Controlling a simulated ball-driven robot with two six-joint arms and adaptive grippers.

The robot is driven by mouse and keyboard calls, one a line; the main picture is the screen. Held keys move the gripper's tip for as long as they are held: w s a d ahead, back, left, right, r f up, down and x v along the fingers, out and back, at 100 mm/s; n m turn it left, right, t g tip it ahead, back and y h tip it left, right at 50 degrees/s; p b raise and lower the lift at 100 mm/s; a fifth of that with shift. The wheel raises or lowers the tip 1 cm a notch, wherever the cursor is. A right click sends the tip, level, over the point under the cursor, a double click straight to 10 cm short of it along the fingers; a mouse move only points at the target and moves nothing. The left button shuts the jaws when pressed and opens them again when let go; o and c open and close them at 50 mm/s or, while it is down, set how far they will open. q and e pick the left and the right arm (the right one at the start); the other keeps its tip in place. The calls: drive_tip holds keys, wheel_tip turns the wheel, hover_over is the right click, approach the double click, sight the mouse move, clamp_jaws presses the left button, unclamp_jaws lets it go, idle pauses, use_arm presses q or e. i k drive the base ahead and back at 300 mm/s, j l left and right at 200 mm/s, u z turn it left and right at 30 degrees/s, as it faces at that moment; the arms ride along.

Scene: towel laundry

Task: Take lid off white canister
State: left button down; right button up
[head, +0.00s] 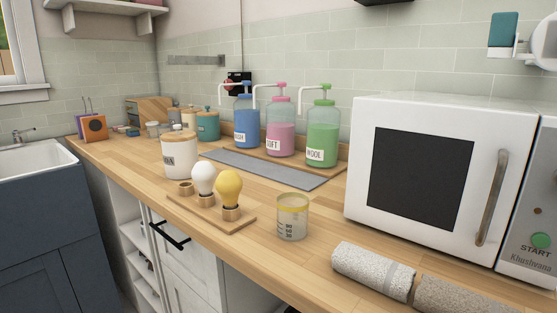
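The white canister (179,159) stands upright on the wooden counter, left of the middle in the head view. It has a dark label on its front, partly readable. Its wooden lid (178,133) with a small knob sits on top of it. Neither of my grippers is in the head view.
A wooden board with two bulb-shaped things, one white (203,179) and one yellow (229,187), lies in front. A measuring cup (292,217) stands to the right. Blue, pink and green pump bottles (322,135) stand behind a grey mat (262,169). A white microwave (430,180) fills the right.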

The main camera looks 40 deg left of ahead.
sight(176, 137)
drive_tip(key=u, duration=2)
drive_tip(key=i+j, duration=0.15)
